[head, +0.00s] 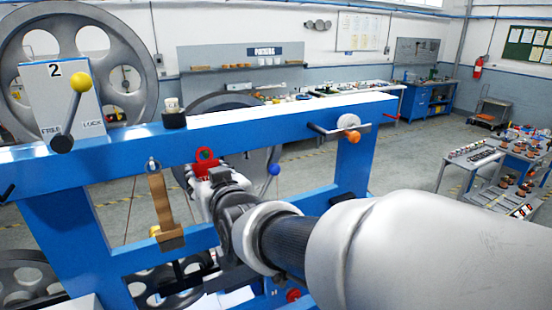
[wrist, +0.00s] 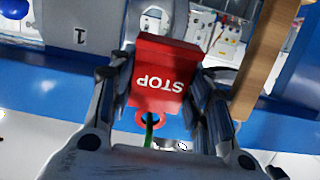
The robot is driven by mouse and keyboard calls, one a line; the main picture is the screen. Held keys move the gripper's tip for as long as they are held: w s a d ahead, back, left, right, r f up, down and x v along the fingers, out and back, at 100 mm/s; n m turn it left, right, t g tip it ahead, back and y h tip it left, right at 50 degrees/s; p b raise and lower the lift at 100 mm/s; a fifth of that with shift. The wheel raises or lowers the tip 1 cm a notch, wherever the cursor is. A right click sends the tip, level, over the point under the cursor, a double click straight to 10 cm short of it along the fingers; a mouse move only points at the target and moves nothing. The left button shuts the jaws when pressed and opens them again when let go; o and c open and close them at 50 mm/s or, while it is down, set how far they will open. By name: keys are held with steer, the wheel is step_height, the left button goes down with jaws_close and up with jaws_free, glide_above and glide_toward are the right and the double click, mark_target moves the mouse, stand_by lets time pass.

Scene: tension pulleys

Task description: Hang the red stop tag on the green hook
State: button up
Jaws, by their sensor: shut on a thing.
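The red stop tag (wrist: 163,78) is a block with white STOP lettering, upside down in the wrist view, and a red ring at its lower edge. My gripper (wrist: 162,70) is shut on it, with one finger on each side. The green hook (wrist: 150,130) shows at the ring's opening, in front of the blue beam. I cannot tell whether it passes through the ring.
A brown wooden piece (head: 160,205) hangs from the beam (head: 120,152) left of my gripper; it is close to the right finger in the wrist view (wrist: 262,60). A blue ball knob (head: 274,169) is to the right. A red hook (head: 390,117) is at the beam's right end.

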stand_by(0.3)
steer(key=o, duration=1.1)
steer(key=v, duration=1.1)
steer(key=s+d+f+m+g+h+b, duration=0.1)
steer(key=s+d+f+g+h+b, duration=0.15)
steer(key=d+f+b, duration=0.65)
steer(key=s+d+f+m+g+h+b, duration=0.1)
steer(key=s+d+f+m+h+b, duration=0.3)
steer(key=f, duration=0.9)
steer(key=s+d+f+g+b, duration=0.1)
steer(key=s+d+f+b, duration=0.3)
steer(key=f, duration=0.2)
steer(key=s+d+f+m+g+h+b, duration=0.1)
steer(key=s+d+f+g+b, duration=0.1)
steer(key=s+d+f+b, duration=0.2)
steer(key=s+d+f+g+b, duration=0.2)
steer(key=s+d+f+b, duration=0.2)
steer(key=f, duration=0.6)
steer(key=shift+s+d+f+h+b, duration=0.15)
steer(key=shift+s+d+h+b, duration=0.05)
steer(key=shift+d+b, duration=0.2)
steer(key=shift+s+d+f+h+b, duration=0.1)
steer(key=shift+s+d+h+b, duration=0.1)
steer(key=shift+d+b, duration=0.2)
